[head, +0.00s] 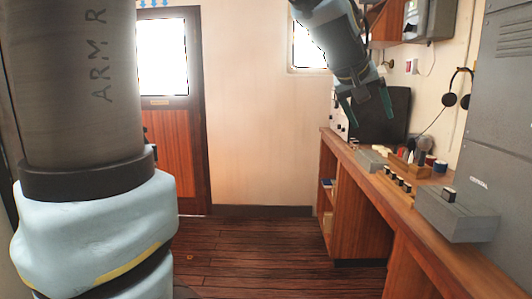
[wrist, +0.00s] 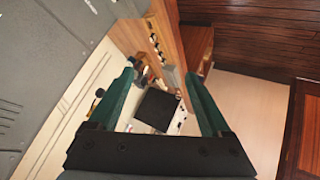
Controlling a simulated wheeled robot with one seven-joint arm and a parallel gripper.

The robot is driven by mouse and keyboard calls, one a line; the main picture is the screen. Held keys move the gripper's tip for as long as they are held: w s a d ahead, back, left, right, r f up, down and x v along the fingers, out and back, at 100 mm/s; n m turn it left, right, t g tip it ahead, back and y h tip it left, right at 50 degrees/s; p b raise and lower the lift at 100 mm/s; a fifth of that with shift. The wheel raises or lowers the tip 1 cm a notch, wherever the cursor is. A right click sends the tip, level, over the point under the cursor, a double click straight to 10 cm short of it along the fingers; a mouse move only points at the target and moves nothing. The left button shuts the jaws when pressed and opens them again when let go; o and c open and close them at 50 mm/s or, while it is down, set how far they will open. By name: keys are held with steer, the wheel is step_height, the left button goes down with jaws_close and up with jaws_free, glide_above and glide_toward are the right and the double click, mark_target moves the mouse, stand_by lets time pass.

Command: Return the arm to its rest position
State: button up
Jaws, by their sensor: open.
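My gripper (head: 368,110) hangs at the upper right of the head view, pointing down, above the floor side of the wooden counter (head: 372,172). Its two green fingers are apart with nothing between them. In the wrist view the open gripper (wrist: 165,85) shows both green fingers, with the counter and a black monitor (wrist: 157,108) beyond them. My arm's upper link comes in from the top edge of the head view. A large part of my arm fills the left side of that view.
Headphones (head: 458,90) hang on the right wall. Grey cabinets (head: 500,110) stand at right. A wooden door (head: 170,110) is at the back. The middle floor (head: 260,245) is clear.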

steer(key=a+f+n+g+y, duration=0.2)
steer(key=a+f+y, duration=0.3)
steer(key=a+f, duration=1.3)
steer(key=s+a+f+g, duration=0.1)
steer(key=s+a+f, duration=0.3)
steer(key=a, duration=0.2)
steer(key=s+a+f+g+y, duration=0.1)
steer(key=s+a+f, duration=0.3)
steer(key=a, duration=0.3)
steer(key=shift+f+n+y, duration=0.15)
steer(key=shift+n+y, duration=0.15)
